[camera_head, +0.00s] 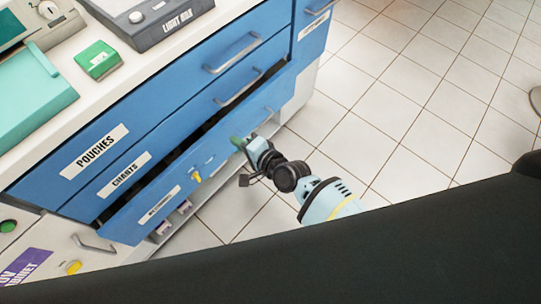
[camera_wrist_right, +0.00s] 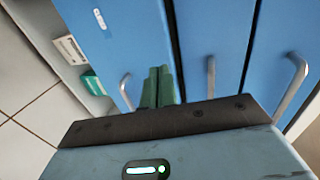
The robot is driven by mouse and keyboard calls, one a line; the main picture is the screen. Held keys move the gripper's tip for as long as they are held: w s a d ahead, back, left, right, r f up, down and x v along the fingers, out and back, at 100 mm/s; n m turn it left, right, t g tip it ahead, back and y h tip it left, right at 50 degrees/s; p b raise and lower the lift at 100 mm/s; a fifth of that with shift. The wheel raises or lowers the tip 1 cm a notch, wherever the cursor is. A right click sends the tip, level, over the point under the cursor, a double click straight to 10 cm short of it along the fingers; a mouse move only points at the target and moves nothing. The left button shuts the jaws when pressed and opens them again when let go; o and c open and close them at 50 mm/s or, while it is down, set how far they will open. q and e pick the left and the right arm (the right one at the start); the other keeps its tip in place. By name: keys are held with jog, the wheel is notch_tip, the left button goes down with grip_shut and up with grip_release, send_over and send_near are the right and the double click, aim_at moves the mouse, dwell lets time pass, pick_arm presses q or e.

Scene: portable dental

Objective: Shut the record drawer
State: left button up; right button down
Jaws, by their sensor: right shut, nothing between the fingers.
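The record drawer (camera_head: 222,144) is the lowest labelled blue drawer in the head view; its small label is blurred. It stands out from the cabinet, with a dark gap along its top edge. A yellow key (camera_head: 196,177) shows on its front. My right gripper (camera_head: 238,142) is at the drawer's front, near its handle. In the right wrist view its green fingers (camera_wrist_right: 158,86) are together and empty, pointing at the blue drawer front (camera_wrist_right: 112,40); I cannot tell whether they touch it. My left gripper is not in view.
The pouches drawer (camera_head: 150,120) and charts drawer (camera_head: 165,150) are above. Tiled floor (camera_head: 400,100) is free to the right. A dark shape covers the bottom of the head view.

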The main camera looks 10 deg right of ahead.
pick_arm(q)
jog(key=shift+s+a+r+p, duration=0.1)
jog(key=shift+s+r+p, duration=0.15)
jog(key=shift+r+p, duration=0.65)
pick_arm(e)
jog(key=v, duration=0.9)
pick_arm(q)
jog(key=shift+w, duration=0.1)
